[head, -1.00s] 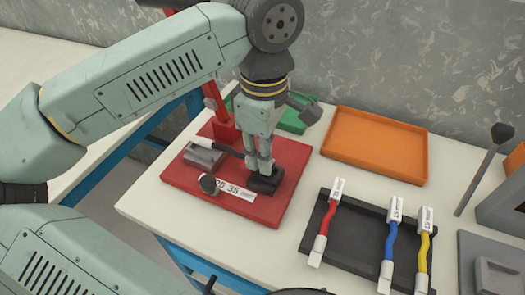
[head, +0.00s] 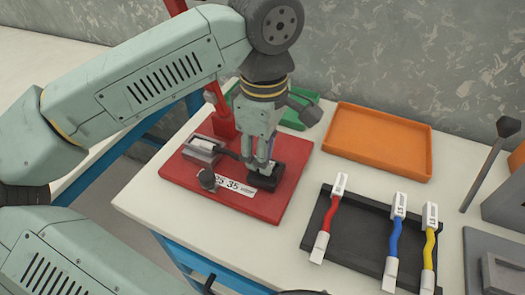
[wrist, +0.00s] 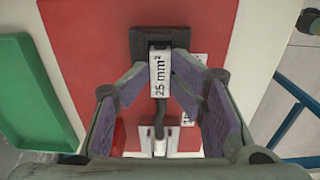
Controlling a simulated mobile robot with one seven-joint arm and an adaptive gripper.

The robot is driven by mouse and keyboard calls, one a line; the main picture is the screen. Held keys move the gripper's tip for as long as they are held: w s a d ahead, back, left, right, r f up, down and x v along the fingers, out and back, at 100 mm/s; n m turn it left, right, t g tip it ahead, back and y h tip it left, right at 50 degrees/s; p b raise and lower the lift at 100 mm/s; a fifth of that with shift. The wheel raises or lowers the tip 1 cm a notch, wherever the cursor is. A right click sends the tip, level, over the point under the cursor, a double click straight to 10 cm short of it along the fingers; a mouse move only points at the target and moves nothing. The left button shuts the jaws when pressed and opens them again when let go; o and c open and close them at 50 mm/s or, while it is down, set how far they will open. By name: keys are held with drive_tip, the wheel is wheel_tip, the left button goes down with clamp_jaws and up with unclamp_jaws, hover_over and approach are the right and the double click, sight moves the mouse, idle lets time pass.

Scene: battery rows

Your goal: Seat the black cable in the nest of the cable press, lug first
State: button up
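The black cable (wrist: 159,118) runs along the red press board (head: 285,205). Its white "25 mm²" tag (wrist: 160,72) lies over a black block (wrist: 138,44), and its pale lug end is at the grey nest (head: 203,155). The nest also shows at the bottom of the wrist view (wrist: 172,140). Whether the lug is fully down cannot be told. My gripper (wrist: 160,80) is over the board near the black block, its fingertips closed in on both sides of the tag. The fingers hide part of the cable in the head view.
A red post (head: 222,118) stands behind the nest, and a dark knob (head: 207,180) in front. A green tray (head: 300,113) and an orange tray (head: 378,143) lie behind. A black rack (head: 355,240) holds red, blue and yellow cables at right.

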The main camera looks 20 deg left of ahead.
drive_tip(key=shift+o, duration=0.3)
drive_tip(key=shift+f, duration=0.4)
drive_tip(key=shift+r, duration=0.2)
drive_tip(key=shift+r, duration=0.3)
wheel_tip(320, 180, up, 11)
drive_tip(key=shift+r, duration=0.2)
